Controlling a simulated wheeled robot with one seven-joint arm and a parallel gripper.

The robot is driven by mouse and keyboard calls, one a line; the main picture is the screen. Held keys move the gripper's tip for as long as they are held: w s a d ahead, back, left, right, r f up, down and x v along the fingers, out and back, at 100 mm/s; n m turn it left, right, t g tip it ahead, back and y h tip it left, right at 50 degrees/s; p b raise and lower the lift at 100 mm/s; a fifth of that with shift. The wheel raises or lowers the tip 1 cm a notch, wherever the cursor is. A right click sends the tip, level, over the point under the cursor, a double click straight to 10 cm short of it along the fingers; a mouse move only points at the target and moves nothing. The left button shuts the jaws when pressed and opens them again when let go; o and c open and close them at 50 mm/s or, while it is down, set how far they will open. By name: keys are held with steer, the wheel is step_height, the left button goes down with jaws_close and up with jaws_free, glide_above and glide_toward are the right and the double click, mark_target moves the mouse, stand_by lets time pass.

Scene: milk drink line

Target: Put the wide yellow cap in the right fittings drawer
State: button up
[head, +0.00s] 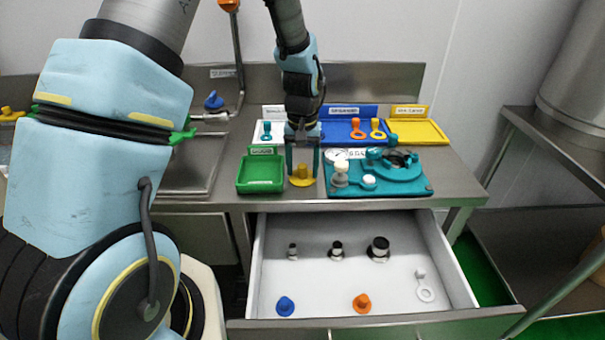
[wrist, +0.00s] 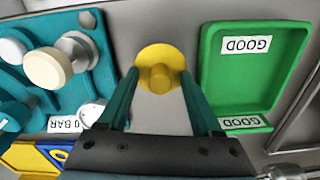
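The wide yellow cap (head: 302,179) stands on the steel counter near its front edge, with a round flange and a knob on top. It also shows in the wrist view (wrist: 160,54), where the knob faces the camera. My gripper (head: 302,161) points down over the cap. In the wrist view my gripper (wrist: 160,80) is open, with one finger on each side of the knob and visible gaps between. The right fittings drawer (head: 330,228) is pulled open below the counter, in front of the cap.
The drawer holds several dark fittings, a blue cap (head: 285,306), an orange cap (head: 361,303) and a white ringed piece (head: 425,288). A green tray (head: 260,187) is left of the cap and a teal fixture board (head: 420,188) right. Coloured trays stand behind. Much drawer floor is bare.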

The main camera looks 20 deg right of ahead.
jaws_close()
stand_by(0.3)
stand_by(0.3)
